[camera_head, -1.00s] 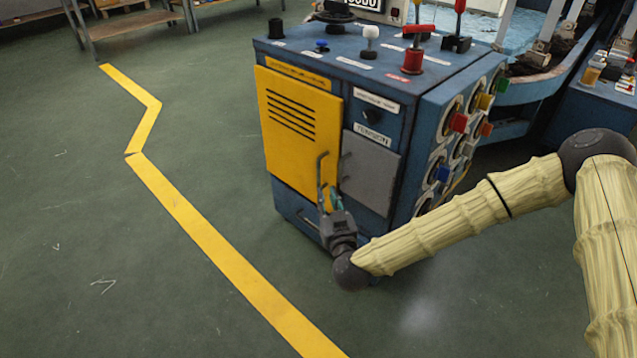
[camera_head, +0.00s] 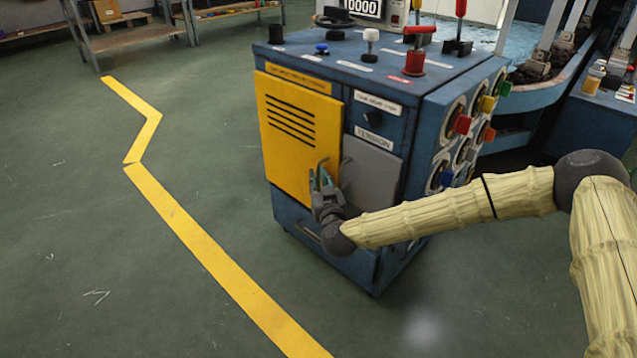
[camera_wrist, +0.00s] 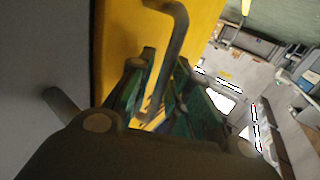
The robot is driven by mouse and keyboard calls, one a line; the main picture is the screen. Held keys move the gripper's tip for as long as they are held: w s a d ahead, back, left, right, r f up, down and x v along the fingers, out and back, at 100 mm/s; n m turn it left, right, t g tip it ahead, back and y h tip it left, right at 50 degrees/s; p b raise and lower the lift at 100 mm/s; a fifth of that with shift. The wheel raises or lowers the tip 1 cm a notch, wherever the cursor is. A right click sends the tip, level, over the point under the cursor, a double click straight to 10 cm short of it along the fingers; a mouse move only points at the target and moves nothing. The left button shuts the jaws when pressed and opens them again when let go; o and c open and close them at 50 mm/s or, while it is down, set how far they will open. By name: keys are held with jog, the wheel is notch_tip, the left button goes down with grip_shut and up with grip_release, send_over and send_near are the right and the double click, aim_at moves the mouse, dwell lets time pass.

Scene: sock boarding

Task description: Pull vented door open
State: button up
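The yellow vented door (camera_head: 290,125) is on the front of the blue cabinet and looks shut. It has dark slots and a dark bar handle at its lower right. My gripper (camera_head: 322,172) is at this handle in the head view and hides most of it. In the wrist view the handle (camera_wrist: 178,35) runs down between the two green fingers of my gripper (camera_wrist: 155,95). The fingers are spread with a gap around the bar. I cannot tell whether either finger touches it. The yellow door also shows in the wrist view (camera_wrist: 120,35).
A grey door (camera_head: 372,172) with its own handle is right beside the yellow door; that handle (camera_wrist: 62,105) is close to my gripper. Coloured knobs (camera_head: 462,125) line the cabinet's right side. The green floor (camera_head: 110,250) at the left is clear, with a yellow line.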

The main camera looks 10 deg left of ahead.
grip_shut()
jog(key=shift+a, duration=0.1)
